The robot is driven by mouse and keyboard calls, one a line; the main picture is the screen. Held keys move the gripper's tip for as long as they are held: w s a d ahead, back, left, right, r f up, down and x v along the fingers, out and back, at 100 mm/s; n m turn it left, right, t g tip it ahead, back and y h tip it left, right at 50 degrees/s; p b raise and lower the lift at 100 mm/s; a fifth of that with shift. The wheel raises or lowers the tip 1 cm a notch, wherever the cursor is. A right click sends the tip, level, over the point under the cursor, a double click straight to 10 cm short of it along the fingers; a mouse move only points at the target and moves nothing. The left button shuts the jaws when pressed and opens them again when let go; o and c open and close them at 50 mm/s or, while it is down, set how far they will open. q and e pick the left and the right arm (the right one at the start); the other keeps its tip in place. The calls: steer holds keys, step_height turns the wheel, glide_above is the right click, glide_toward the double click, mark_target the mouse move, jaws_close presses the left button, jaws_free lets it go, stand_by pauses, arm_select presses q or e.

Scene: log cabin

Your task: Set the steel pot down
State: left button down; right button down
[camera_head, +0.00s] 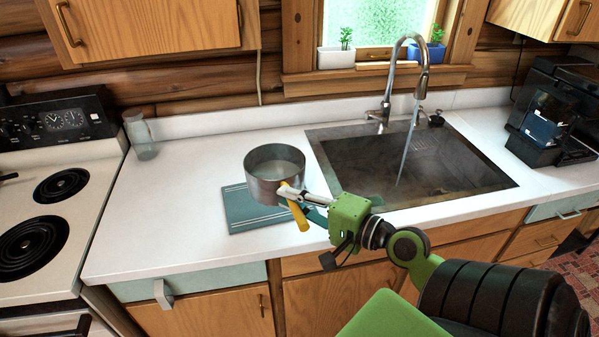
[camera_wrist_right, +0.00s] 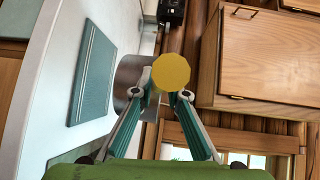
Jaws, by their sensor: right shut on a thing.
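My right gripper (camera_head: 294,192) is shut on the pot's yellow handle (camera_head: 299,216). In the right wrist view the handle's round yellow end (camera_wrist_right: 171,72) sits between the fingertips (camera_wrist_right: 164,94), hiding part of the pot (camera_wrist_right: 130,76). The teal mat (camera_wrist_right: 92,75) lies to the pot's left in that view. The pot looks raised above the mat, but the exact gap is hard to judge. My left gripper is not in view.
The sink (camera_head: 420,165) is right of the pot, with water running from the tap (camera_head: 421,80). A glass jug (camera_head: 141,135) stands at the back left, beside the stove (camera_head: 50,200). A black appliance (camera_head: 555,110) stands far right. The counter left of the mat is clear.

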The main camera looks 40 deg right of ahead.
mark_target(274, 198)
steer(key=w+f, duration=0.2)
steer(key=w+d+f, duration=0.1)
steer(key=w+f, duration=0.3)
steer(key=w, duration=0.1)
steer(key=shift+d+f+b, duration=0.15)
steer(key=shift+d+b, duration=0.15)
steer(key=shift+d, duration=0.05)
step_height(274, 198, down, 3)
steer(key=shift+f, duration=0.1)
steer(key=c, duration=2.2)
jaws_free()
steer(key=shift+f, duration=0.35)
steer(key=shift+c, duration=0.2)
steer(key=shift+o, duration=1.3)
steer(key=shift+s, duration=0.1)
steer(key=shift+a+r, duration=0.1)
steer(key=shift+r, duration=0.1)
